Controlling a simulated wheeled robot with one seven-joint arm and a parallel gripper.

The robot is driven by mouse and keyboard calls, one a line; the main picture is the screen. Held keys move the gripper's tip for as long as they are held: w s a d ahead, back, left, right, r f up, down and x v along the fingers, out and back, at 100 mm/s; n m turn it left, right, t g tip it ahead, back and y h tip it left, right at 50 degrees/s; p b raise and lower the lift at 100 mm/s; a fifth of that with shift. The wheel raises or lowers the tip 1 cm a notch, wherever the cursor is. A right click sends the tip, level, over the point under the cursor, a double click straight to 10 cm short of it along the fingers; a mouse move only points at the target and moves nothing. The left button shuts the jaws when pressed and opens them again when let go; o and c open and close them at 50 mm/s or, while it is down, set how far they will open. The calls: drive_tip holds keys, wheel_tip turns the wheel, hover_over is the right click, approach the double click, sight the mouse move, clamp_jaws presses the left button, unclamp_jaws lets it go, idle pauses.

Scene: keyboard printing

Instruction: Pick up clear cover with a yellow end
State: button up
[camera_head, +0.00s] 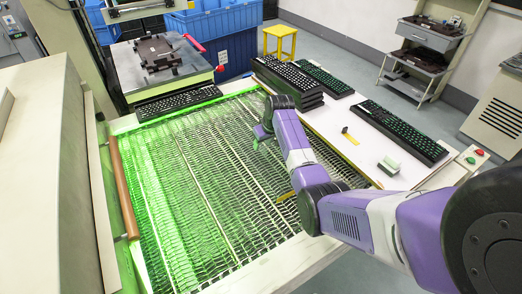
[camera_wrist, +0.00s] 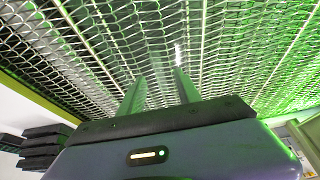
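My gripper (camera_head: 262,133) is over the mesh conveyor (camera_head: 200,210) in the head view, towards its far right part. In the wrist view the two pale green fingers of my gripper (camera_wrist: 158,88) are apart, with mesh visible between them and nothing clearly held. No clear cover can be made out for certain against the mesh. A small yellow strip (camera_head: 287,196) shows at the right of the mesh, beside my arm; I cannot tell whether it is a cover's end. A small yellow and dark item (camera_head: 349,135) lies on the white side table (camera_head: 325,122).
A stack of black keyboards (camera_head: 287,84) and a single keyboard (camera_head: 400,132) stand on the side table, with a small pale block (camera_head: 389,166). Another keyboard (camera_head: 178,103) lies at the mesh's far end. A brown roller (camera_head: 124,187) runs along the left.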

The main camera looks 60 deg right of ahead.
sight(262, 146)
drive_tip(key=shift+x, duration=0.9)
clamp_jaws()
drive_tip(key=shift+r, duration=0.1)
wheel_tip(262, 146, up, 20)
drive_tip(key=b, duration=0.2)
drive_tip(key=c, duration=0.7)
unclamp_jaws()
drive_tip(key=shift+c, duration=0.2)
clamp_jaws()
